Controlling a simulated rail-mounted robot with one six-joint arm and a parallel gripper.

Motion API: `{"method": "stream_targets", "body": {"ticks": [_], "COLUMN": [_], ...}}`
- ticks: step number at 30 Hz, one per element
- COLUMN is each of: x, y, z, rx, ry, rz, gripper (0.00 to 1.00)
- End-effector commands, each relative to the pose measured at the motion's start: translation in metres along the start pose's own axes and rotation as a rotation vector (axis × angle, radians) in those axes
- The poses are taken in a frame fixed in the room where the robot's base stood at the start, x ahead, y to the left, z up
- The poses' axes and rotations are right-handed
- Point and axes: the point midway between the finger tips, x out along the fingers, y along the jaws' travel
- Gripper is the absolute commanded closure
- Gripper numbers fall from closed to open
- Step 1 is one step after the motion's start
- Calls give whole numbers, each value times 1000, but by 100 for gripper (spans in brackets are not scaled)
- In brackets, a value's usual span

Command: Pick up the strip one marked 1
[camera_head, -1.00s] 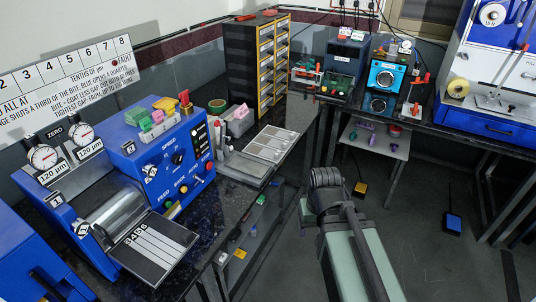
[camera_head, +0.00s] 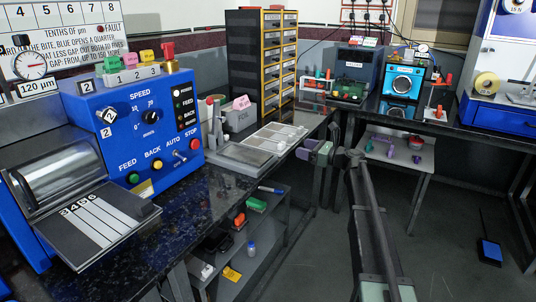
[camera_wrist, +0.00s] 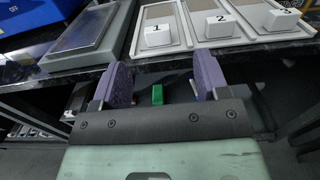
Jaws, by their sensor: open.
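In the wrist view, a white block marked 1 (camera_wrist: 157,36) sits at the near end of the left tray slot (camera_wrist: 180,30). A thin strip marked 1 is not clearly distinguishable there. The pale slotted tray (camera_head: 277,137) lies on the dark bench in the head view. My gripper (camera_wrist: 164,82) is open and empty, its two purple fingers apart, just in front of the bench edge, below and short of the tray slots. It also shows in the head view (camera_head: 318,150), right of the tray.
Blocks marked 2 (camera_wrist: 220,25) and 3 (camera_wrist: 282,18) sit in the neighbouring slots. A grey plate (camera_head: 240,156) lies left of the tray. Strips with labels including 3 (camera_head: 66,212) lie on the blue machine's outfeed plate. The bench edge (camera_wrist: 240,50) stands before my fingers. A shelf is below.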

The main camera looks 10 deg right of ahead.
Motion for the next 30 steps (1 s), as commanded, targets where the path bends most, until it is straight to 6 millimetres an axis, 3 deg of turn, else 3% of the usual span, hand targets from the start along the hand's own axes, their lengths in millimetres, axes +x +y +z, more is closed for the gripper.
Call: {"method": "stream_targets", "body": {"ticks": [5, 12, 19, 26, 30], "x": [6, 50, 63, 103, 109], "y": [1, 1, 3, 3, 4], "z": [0, 0, 0, -1, -1], "rx": [18, 16, 14, 14, 14], "ry": [2, 4, 4, 4, 4], "rz": [3, 6, 5, 6, 4], "gripper": [32, 32, 32, 32, 32]}}
